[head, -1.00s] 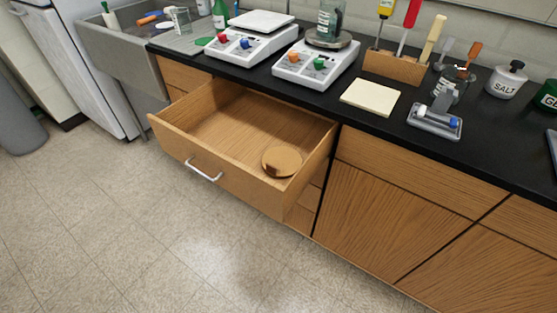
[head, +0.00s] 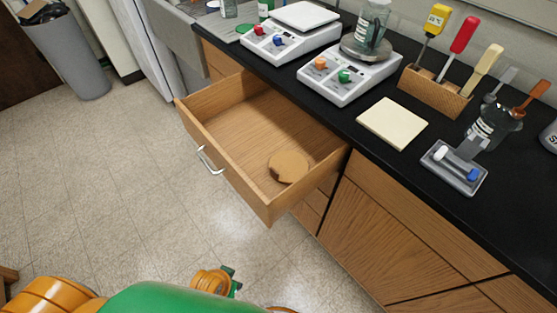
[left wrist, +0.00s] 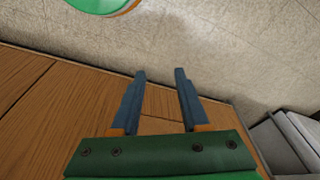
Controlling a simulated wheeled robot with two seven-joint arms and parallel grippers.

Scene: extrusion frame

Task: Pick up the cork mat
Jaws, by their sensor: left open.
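The cork mat (head: 288,167) is a round tan disc lying inside the open wooden drawer (head: 228,178), towards its right end. It is uncovered from above in the head view. My left gripper (left wrist: 160,73) shows in the left wrist view with its two blue fingers apart and nothing between them. There it is over the floor and a wooden surface, and the mat is not in that view. In the head view, green and orange parts of my arm show at the bottom edge, apart from the drawer. My right gripper is not in view.
The black counter (head: 365,160) above the drawer holds two white hotplates, a cream pad (head: 392,123), a wooden tool rack (head: 435,92) and a grey tray (head: 455,168). The drawer's metal handle (head: 208,161) juts out in front. The floor before the drawer is clear.

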